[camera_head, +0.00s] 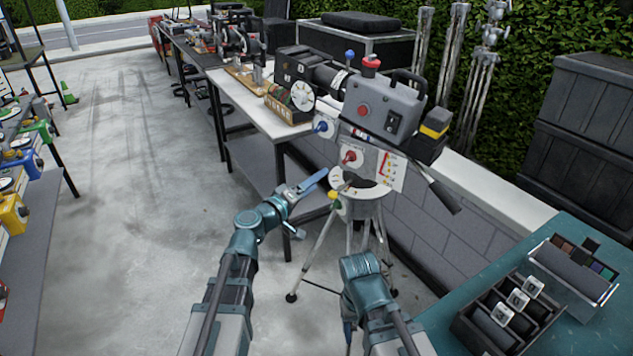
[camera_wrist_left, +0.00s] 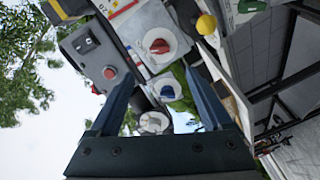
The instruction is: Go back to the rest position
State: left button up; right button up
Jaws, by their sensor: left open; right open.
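My left gripper (camera_head: 314,183) reaches forward near the left side of the camera rig (camera_head: 390,108) on its tripod (camera_head: 325,243). In the left wrist view its two fingers (camera_wrist_left: 158,92) stand apart, with nothing held between them. Beyond them are the rig's red knob (camera_wrist_left: 158,46) and blue knob (camera_wrist_left: 168,92), which also show in the head view as a red knob (camera_head: 349,157) and a blue knob (camera_head: 321,126). My right arm comes up below the tripod, but its fingers are hidden behind its wrist.
A long workbench (camera_head: 240,108) with equipment runs back behind the rig. A low block wall (camera_head: 440,208) stands to the right. A teal table (camera_head: 440,318) holds a black case (camera_head: 470,325) at the lower right. A shelf stands at far left. The concrete floor (camera_head: 130,200) between is open.

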pick_arm(q)
jog(key=s+d+f+m+g+y, duration=0.25)
jog(key=s+f+m+g, duration=0.25)
jog(key=s+f+g, duration=0.6)
jog(key=s+a+f+g+y, duration=0.3)
jog(key=s+a+f+y, duration=0.4)
jog(key=s+a+f, duration=0.4)
jog(key=s+d+r+m+g+y+p, duration=0.1)
jog(key=s+d+r+p, duration=0.4)
jog(key=d+r+p, duration=0.5)
jog(key=r+m+y+p, duration=0.1)
jog(key=m, duration=0.1)
jog(key=shift+s+d+r+m, duration=0.15)
jog(key=shift+s+r+m, duration=0.25)
